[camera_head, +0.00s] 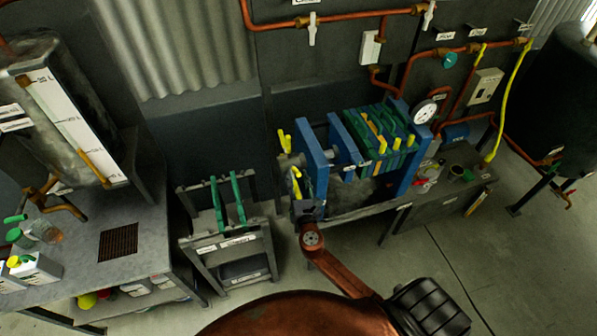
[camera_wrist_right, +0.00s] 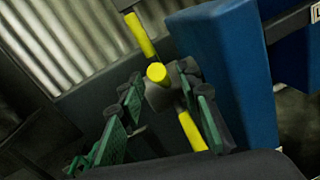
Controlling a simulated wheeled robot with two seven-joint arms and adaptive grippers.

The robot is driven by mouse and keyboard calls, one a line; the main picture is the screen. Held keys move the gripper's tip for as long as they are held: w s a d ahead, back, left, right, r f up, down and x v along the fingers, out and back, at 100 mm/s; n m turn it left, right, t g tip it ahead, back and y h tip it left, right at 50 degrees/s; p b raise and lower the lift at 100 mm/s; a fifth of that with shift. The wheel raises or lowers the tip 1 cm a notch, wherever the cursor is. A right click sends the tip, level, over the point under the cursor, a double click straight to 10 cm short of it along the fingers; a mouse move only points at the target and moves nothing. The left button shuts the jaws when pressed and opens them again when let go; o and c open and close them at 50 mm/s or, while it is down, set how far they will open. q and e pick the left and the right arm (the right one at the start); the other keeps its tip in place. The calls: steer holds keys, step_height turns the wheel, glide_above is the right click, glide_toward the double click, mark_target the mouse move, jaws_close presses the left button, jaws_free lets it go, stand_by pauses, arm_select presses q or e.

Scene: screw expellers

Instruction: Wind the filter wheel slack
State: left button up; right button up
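The filter wheel (camera_head: 297,184) has yellow-tipped bars and sits at the left end of the blue filter press (camera_head: 314,150). In the right wrist view its grey hub (camera_wrist_right: 158,98) shows with a yellow knob facing the camera and yellow bars running up left and down right. My right gripper (camera_head: 301,196) is at the wheel. Its green-and-grey fingers (camera_wrist_right: 160,82) are apart, one on each side of the hub; I cannot tell whether they touch it. My left gripper is not in view.
A grey cart (camera_head: 233,244) with green handles stands left of the press. A bench (camera_head: 120,215) with bottles is at the far left. Copper pipes (camera_head: 405,75) and a gauge (camera_head: 424,112) are behind the press. The floor right of it is mostly clear.

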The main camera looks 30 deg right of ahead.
steer(key=shift+x, duration=1.25)
steer(key=shift+c, duration=0.5)
jaws_close()
